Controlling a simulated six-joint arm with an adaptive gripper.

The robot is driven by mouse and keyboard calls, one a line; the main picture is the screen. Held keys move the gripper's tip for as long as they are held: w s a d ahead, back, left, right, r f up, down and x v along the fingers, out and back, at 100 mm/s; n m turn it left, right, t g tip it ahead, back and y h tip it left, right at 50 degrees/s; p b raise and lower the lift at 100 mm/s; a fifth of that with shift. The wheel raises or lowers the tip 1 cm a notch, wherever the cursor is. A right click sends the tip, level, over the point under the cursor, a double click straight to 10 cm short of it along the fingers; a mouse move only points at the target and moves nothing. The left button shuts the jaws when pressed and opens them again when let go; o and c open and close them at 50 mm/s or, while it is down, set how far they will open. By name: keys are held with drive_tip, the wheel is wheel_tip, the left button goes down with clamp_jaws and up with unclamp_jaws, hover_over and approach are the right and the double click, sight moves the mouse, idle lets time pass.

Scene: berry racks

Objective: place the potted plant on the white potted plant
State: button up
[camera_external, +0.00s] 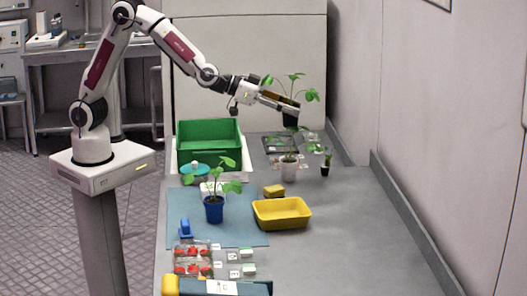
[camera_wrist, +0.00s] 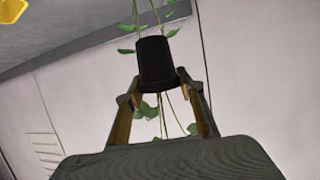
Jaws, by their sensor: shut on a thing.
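My gripper (camera_external: 290,106) is shut on a potted plant with a black pot (camera_external: 290,119) and green leaves (camera_external: 294,80). It holds the plant in the air, above the far part of the bench. In the wrist view the black pot (camera_wrist: 157,62) sits between the two fingertips (camera_wrist: 156,86), with leaves showing past both ends of it. The white potted plant (camera_external: 289,171) stands upright on the bench below my gripper, apart from the held pot. The white potted plant cannot be made out in the wrist view.
A small dark pot with a seedling (camera_external: 325,169) stands right of the white pot. A dark tray (camera_external: 270,148) lies behind it. Nearer are a yellow bin (camera_external: 283,222), a yellow block (camera_external: 274,191), a blue potted plant (camera_external: 214,212) and a green crate (camera_external: 208,160). The bench's front right is clear.

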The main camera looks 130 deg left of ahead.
sight(289, 128)
drive_tip(key=shift+d+f, duration=0.2)
drive_tip(key=shift+f, duration=0.05)
drive_tip(key=shift+f, duration=0.1)
drive_tip(key=shift+f, duration=3.05)
drive_tip(key=shift+f, duration=1.9)
drive_tip(key=shift+f, duration=0.1)
drive_tip(key=o, duration=1.1)
drive_tip(key=shift+o, duration=0.2)
